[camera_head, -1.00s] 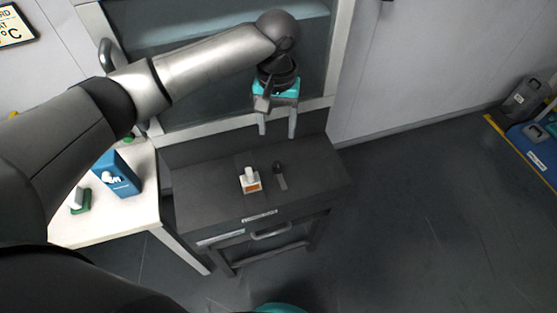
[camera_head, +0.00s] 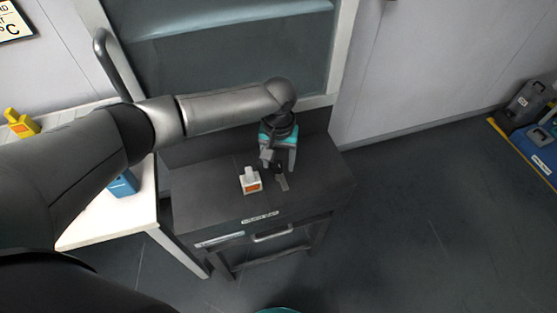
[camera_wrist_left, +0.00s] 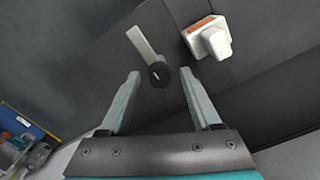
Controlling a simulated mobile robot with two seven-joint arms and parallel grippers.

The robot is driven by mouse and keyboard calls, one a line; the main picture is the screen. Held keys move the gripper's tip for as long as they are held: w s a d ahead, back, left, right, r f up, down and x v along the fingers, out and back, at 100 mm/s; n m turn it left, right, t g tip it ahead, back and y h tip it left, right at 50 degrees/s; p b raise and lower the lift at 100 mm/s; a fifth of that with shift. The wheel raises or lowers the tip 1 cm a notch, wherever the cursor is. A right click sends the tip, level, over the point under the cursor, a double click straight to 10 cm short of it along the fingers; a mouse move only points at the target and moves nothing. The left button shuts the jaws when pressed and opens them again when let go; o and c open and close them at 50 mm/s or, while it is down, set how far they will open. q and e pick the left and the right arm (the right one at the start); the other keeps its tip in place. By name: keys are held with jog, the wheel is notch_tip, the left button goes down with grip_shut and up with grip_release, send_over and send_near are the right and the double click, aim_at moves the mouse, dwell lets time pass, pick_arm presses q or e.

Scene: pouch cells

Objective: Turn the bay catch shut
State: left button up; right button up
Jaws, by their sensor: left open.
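The bay catch is a black round knob with a flat grey lever (camera_head: 283,183) on the dark top of the cabinet. In the left wrist view, the knob (camera_wrist_left: 159,76) lies between the fingertips, and the lever (camera_wrist_left: 141,42) points up and left, away from the gripper. My left gripper (camera_head: 279,170) is open above the catch, its fingers on either side of the knob with gaps; whether they reach down to its height I cannot tell. In the head view the gripper partly hides the knob. My right gripper is not in view.
A white block with an orange label (camera_head: 250,182) stands close left of the catch; it also shows in the left wrist view (camera_wrist_left: 209,38). The dark cabinet (camera_head: 205,195) has a front handle (camera_head: 272,234). A white table (camera_head: 110,222) with a blue box (camera_head: 123,184) stands left.

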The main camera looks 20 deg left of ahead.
pick_arm(q)
grip_shut()
dwell(0.4)
